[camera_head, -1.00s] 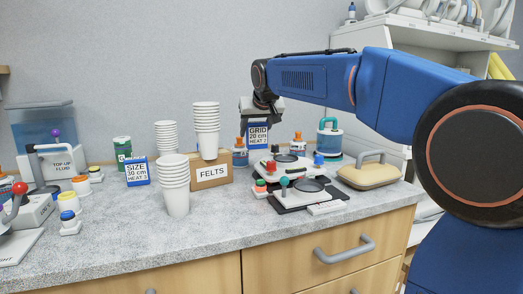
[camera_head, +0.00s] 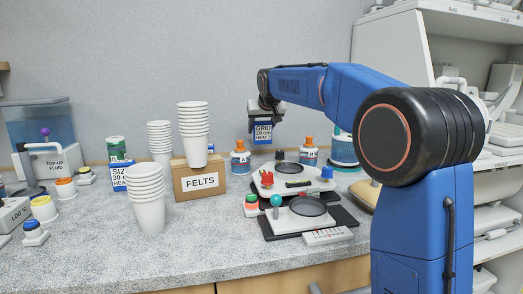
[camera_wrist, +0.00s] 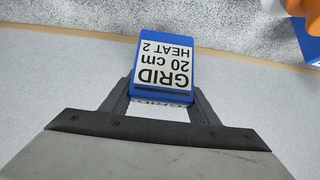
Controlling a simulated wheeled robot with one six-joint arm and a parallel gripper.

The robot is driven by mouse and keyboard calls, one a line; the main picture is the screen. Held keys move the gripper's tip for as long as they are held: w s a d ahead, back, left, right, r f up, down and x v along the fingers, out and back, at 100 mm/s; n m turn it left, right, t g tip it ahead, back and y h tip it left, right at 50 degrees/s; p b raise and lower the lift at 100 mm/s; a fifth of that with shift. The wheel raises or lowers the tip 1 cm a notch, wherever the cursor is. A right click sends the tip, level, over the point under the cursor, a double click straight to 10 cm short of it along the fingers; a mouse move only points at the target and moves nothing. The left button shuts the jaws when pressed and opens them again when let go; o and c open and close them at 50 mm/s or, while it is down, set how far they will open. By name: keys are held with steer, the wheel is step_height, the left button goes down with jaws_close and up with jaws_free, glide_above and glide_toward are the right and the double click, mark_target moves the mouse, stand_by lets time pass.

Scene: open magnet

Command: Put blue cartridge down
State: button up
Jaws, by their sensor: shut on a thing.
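The blue cartridge (camera_head: 263,133) has a white label reading GRID 20 cm HEAT 2. My gripper (camera_head: 265,115) is shut on it by its top edge. In the head view it hangs upright against the grey wall, above the back of the counter and behind the white device with the black discs (camera_head: 292,178). In the wrist view the cartridge (camera_wrist: 164,65) sits between the two fingers (camera_wrist: 160,100), its label upside down. A second blue cartridge, labelled SIZE 30 cm (camera_head: 118,176), stands on the counter, partly hidden by cups.
Orange-capped bottles stand at the back, left (camera_head: 240,158) and right (camera_head: 309,152) of the device. A FELTS box (camera_head: 200,181), stacked white cups (camera_head: 149,200) and a TOP-UP FLUID tank (camera_head: 45,130) stand left. Bare counter (camera_head: 210,240) lies in front.

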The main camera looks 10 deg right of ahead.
mark_target(266, 127)
steer(key=shift+f, duration=3.3)
steer(key=shift+f, duration=0.15)
steer(key=o, duration=1.2)
steer(key=shift+c, duration=0.2)
steer(key=shift+s+r, duration=0.1)
steer(key=shift+r, duration=0.15)
steer(key=v, duration=1.1)
steer(key=shift+s+r, duration=0.25)
